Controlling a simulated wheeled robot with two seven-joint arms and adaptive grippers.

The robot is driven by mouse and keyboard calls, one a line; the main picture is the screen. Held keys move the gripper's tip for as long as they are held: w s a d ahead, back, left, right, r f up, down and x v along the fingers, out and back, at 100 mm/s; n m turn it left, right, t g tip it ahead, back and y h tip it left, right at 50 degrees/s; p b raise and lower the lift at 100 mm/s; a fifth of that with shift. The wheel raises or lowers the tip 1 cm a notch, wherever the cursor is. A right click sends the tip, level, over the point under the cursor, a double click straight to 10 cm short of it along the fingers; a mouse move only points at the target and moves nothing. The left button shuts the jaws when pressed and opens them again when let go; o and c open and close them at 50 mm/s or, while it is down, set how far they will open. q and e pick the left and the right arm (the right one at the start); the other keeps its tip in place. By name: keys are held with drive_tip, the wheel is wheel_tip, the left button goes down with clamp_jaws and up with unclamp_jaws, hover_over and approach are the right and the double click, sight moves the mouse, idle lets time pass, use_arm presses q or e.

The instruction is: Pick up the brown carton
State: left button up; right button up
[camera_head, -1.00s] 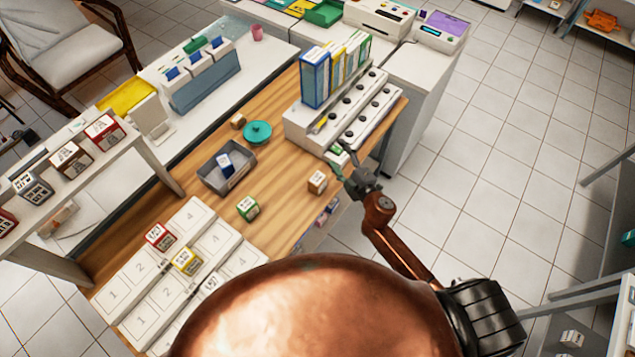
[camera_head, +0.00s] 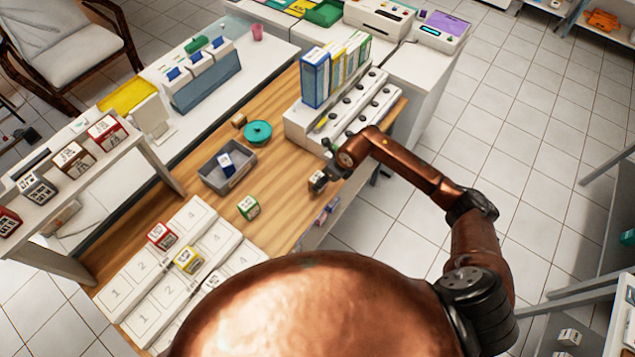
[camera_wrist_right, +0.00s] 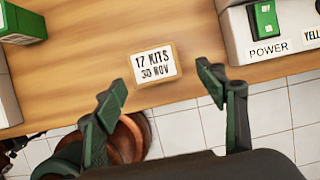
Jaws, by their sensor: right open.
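The brown carton (camera_head: 317,183) stands on the wooden table near its right edge, partly hidden by my right gripper in the head view. In the right wrist view the carton (camera_wrist_right: 154,65) shows a white label reading "17 KITS 30 NOV". My right gripper (camera_head: 325,178) is open, right beside the carton in the head view. In the wrist view its two green fingertips (camera_wrist_right: 161,86) are spread to either side, a little short of the carton, with nothing between them. My left gripper is not in view.
A green carton (camera_head: 248,208) and a grey tray (camera_head: 213,183) lie to the left. A white device with knobs (camera_head: 300,130) stands behind; its POWER panel (camera_wrist_right: 264,49) shows in the wrist view. Another brown carton (camera_head: 73,158) sits on the left shelf. Bare wood surrounds the carton.

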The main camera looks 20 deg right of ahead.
drive_tip(key=x, duration=0.6)
drive_tip(key=shift+a+r+p, duration=0.15)
drive_tip(key=shift+a+p, duration=0.1)
drive_tip(key=shift+p, duration=0.15)
drive_tip(key=shift+c, duration=0.4)
drive_tip(key=c, duration=1.2)
drive_tip(key=shift+r, duration=0.1)
